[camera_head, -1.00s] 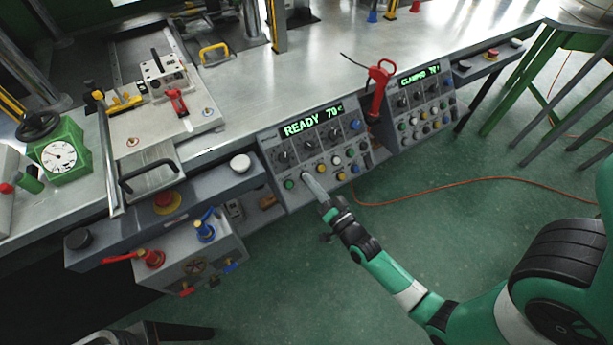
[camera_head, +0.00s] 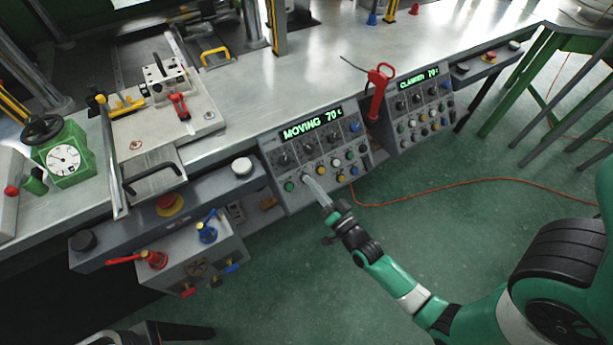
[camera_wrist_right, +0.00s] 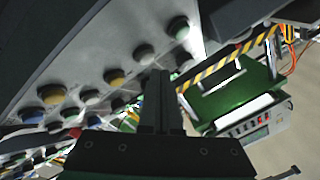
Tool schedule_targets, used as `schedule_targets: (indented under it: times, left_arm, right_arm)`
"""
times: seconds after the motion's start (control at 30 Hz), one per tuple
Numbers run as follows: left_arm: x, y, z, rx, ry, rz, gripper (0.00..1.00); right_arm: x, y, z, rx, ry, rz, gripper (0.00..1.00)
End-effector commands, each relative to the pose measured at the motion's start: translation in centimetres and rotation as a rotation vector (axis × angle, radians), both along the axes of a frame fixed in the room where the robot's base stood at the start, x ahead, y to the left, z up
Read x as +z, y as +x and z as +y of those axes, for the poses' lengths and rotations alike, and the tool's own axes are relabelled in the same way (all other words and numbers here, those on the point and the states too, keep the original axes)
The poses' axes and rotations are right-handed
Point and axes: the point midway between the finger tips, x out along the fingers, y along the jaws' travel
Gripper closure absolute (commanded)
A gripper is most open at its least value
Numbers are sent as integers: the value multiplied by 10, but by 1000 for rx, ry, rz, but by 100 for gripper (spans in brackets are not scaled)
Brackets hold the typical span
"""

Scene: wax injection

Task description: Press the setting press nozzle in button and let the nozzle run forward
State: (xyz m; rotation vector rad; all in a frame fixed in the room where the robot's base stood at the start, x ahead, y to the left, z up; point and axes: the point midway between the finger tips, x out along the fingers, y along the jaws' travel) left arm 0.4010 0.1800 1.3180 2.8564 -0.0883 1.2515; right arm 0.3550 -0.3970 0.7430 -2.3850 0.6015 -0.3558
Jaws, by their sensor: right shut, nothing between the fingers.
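The left control panel (camera_head: 318,157) has a green display (camera_head: 312,123) reading "MOVING 70 C". Below it are dark knobs and rows of coloured buttons, with a green button (camera_head: 289,186) at the lower left. My right gripper (camera_head: 307,181) is shut and empty. Its tip is at the lower button row, just right of the green button, and hides what lies under it. In the right wrist view, the shut fingers (camera_wrist_right: 160,85) point up at the panel's buttons; contact cannot be told. The nozzle cannot be made out. My left gripper is not in view.
A second panel (camera_head: 420,108) stands to the right, its display reading "CLAMPED 70 C". A red-handled tool (camera_head: 378,88) stands between the panels. A red stop button (camera_head: 169,202) and valve box (camera_head: 193,262) are at the left. An orange cable (camera_head: 450,187) crosses the clear floor.

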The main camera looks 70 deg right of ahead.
Motion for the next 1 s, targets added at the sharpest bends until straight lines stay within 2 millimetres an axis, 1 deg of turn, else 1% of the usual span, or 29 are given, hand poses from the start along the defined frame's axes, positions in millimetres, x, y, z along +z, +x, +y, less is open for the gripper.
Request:
schedule_targets:
  times: [0.23,0.5,0.7,0.8,1.0]
  left_arm:
    - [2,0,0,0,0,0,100]
    - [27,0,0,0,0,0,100]
    - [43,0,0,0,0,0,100]
    - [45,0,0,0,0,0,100]
    - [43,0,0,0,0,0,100]
  right_arm:
    - [2,-1,1,0,0,0,100]
    - [21,-16,12,1,1,0,100]
    - [32,-28,20,1,0,1,100]
    - [33,-31,22,1,0,1,100]
    - [31,-32,22,0,0,0,100]
